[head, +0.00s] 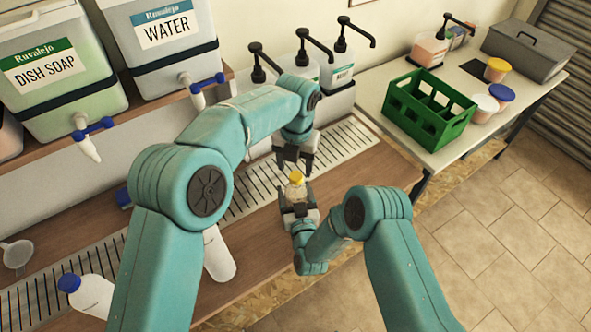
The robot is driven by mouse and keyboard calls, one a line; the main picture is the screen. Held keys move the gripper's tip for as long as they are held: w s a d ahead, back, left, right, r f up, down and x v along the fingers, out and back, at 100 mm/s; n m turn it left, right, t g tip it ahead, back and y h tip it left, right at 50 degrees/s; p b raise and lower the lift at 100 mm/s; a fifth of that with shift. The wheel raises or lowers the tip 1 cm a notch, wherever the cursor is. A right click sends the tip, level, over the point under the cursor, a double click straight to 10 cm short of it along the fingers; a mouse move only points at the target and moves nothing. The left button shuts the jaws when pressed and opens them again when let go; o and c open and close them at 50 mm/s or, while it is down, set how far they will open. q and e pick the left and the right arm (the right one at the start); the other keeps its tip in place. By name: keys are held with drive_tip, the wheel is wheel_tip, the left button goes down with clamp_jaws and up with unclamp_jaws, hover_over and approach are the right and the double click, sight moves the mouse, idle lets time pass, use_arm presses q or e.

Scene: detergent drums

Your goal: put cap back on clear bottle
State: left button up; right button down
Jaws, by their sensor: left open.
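A small clear bottle (296,191) stands upright over the slotted drain strip in the middle of the view. A yellow cap (296,177) sits on its top; whether it is seated fully is too small to tell. My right gripper (298,199) has its fingers around the bottle's lower part and appears shut on it. My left gripper (294,166) is open just above the cap, pointing down, with its fingers apart. It looks clear of the cap.
Drums labelled dish soap (50,75) and water (165,45) stand on a shelf with taps. Pump bottles (335,70) stand behind. A green crate (430,105) is on the right table. A white bottle (219,255), a blue-capped bottle (88,293) and a funnel (17,254) are at front left.

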use_arm(q)
drive_tip(key=shift+r, duration=0.35)
drive_tip(key=shift+c, duration=0.2)
